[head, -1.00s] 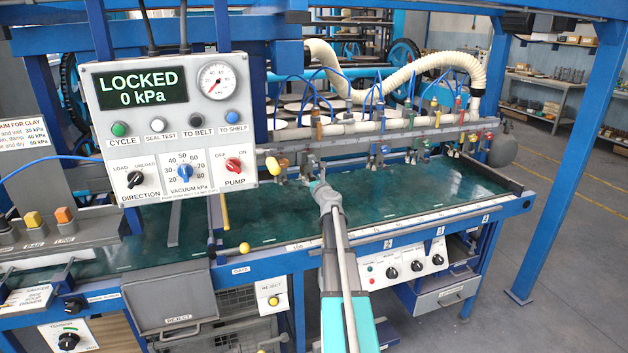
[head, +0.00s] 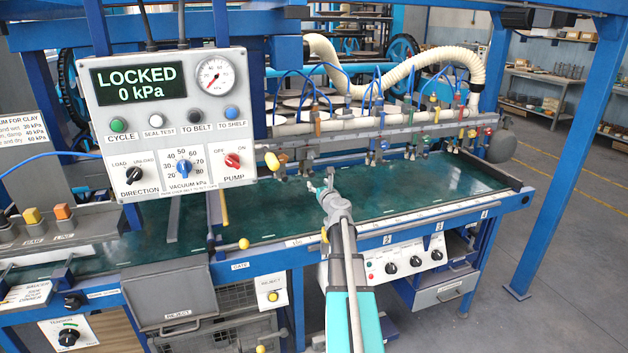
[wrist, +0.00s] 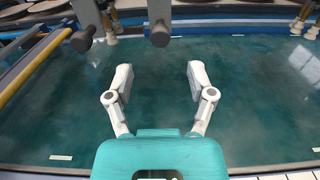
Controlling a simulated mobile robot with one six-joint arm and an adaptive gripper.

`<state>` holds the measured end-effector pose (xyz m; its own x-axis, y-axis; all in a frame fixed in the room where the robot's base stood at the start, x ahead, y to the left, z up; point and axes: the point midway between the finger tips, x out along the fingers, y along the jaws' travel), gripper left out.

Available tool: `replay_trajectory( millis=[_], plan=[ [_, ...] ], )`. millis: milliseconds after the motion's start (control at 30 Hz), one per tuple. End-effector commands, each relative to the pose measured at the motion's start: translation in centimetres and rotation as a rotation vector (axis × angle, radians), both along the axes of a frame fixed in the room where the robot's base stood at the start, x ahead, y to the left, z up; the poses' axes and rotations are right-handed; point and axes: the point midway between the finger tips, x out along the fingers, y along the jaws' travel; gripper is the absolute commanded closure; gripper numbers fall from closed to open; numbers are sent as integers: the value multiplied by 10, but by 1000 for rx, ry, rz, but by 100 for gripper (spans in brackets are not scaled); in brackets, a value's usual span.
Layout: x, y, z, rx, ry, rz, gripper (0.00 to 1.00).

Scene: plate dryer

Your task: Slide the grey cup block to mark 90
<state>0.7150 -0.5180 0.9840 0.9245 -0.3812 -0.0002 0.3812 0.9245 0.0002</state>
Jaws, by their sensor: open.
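My gripper (head: 318,185) is open and empty over the green belt (head: 430,185), in front of the rail of cup blocks. In the wrist view its two pale fingers (wrist: 158,78) are spread wide, with only belt between them. The cup blocks hang in a row along the grey rail (head: 345,142); they carry small orange, red, blue, green and yellow parts. I cannot tell for sure which one is the grey cup block. Two dark grey round-ended parts (wrist: 160,33) show just beyond the fingers in the wrist view. Mark 90 is not legible.
A control panel (head: 170,120) reading LOCKED, 0 kPa stands at the left. A yellow-ended rod (head: 243,244) stands near the belt's left. A pale scale strip (head: 400,222) runs along the front edge. The belt's right part is clear.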

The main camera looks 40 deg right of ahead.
Motion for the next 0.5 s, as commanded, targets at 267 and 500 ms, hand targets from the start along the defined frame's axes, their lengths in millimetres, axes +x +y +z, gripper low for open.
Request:
replay_trajectory(
  millis=[267,500],
  plan=[
    [-35,14,0,0,0,-1,30],
    [-42,17,0,0,0,0,30]
  ],
)
